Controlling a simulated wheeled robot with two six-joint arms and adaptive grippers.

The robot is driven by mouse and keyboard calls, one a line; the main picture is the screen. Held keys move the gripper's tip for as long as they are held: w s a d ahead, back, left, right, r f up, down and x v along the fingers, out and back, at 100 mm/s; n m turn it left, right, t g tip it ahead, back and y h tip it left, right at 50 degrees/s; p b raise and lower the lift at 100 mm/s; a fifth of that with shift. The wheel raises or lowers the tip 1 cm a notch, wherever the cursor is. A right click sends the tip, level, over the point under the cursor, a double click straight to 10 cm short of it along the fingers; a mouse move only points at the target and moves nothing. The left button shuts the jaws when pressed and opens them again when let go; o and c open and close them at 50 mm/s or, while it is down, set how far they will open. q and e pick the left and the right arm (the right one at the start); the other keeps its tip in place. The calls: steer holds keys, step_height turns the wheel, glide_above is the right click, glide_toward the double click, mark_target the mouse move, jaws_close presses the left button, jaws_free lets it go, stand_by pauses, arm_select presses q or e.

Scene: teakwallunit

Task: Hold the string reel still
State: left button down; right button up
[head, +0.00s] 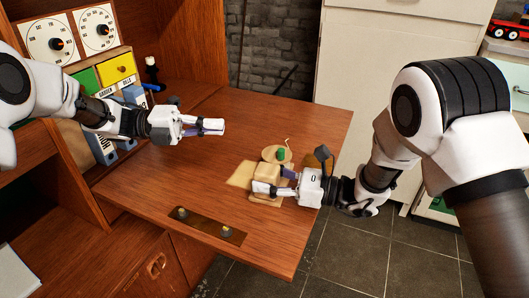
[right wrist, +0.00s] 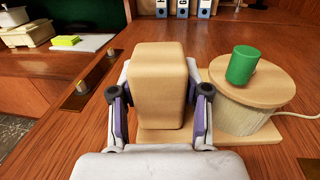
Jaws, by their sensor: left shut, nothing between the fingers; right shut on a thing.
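The string reel (right wrist: 245,85) is a pale wooden drum with a round top and a green knob (right wrist: 242,64). It stands upright on a light wooden base (right wrist: 292,132), and pale string (right wrist: 296,116) runs off to the right. In the head view the reel (head: 270,153) is just beyond my right gripper (head: 277,188). That gripper is shut on an upright wooden block (right wrist: 158,85) beside the reel on the same base; its fingers do not touch the drum. My left gripper (head: 214,127) is shut and empty above the desk, left of the reel.
The wooden desk leaf (head: 190,180) has clear room around the base. A brass plate with two knobs (head: 205,226) lies near its front edge. Dials (head: 100,30), yellow and green drawers (head: 118,69) and binders (head: 103,147) stand at the left.

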arm_select(q)
steer(key=n, duration=0.2)
glide_toward(272, 157)
arm_select(e)
steer(key=shift+a, duration=0.1)
arm_select(q)
steer(key=shift+t, duration=0.3)
steer(key=d, duration=0.2)
steer(key=d+r, duration=0.1)
steer(key=d, duration=0.2)
steer(key=s+d, duration=0.1)
steer(key=d, duration=0.1)
steer(key=shift+d+r, duration=0.3)
steer(key=shift+d, duration=0.3)
steer(key=shift+s+d+n+t, duration=0.15)
steer(key=shift+n+t, duration=0.15)
steer(key=shift+t, duration=0.25)
steer(key=shift+s+d+n+t, duration=0.1)
steer(key=shift+n+t, duration=0.2)
steer(key=shift+t, duration=0.25)
steer(key=shift+s+d, duration=0.35)
steer(key=shift+d, duration=0.35)
